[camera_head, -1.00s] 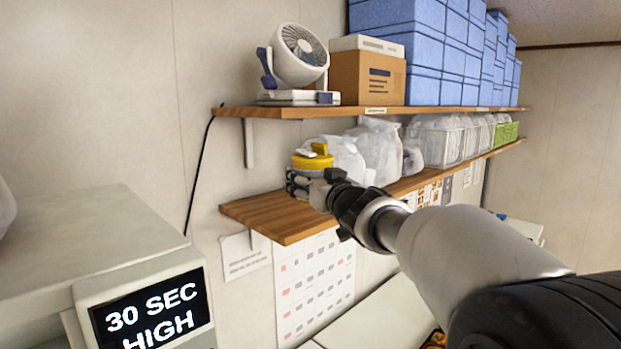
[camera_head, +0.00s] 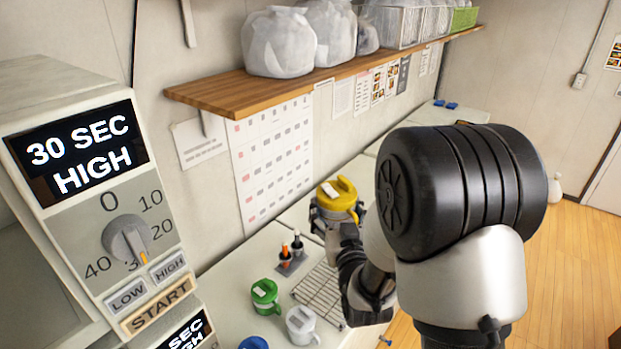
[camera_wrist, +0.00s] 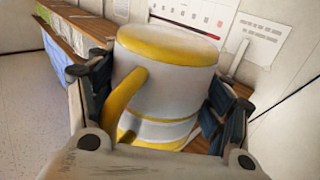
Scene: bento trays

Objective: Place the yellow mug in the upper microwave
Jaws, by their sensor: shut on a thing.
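The yellow mug (camera_head: 338,197) has a yellow lid and handle; the wrist view shows its pale body (camera_wrist: 168,85) with yellow and grey bands. My gripper (camera_head: 338,222) is shut on it and holds it above the counter, apart from other things. In the wrist view the fingers (camera_wrist: 160,100) press on both sides of the body. The upper microwave (camera_head: 110,170) is at the left, with a "30 SEC HIGH" display, a dial and a START button. Its opening (camera_head: 35,285) shows at the lower left; most of its inside is out of view.
A lower microwave's display (camera_head: 190,335) shows below. On the counter stand a green mug (camera_head: 265,296), a white mug (camera_head: 301,325), a part-seen blue mug (camera_head: 253,343), a wire rack (camera_head: 322,292) and a small holder (camera_head: 291,262). A wooden shelf (camera_head: 225,90) with bags runs along the wall.

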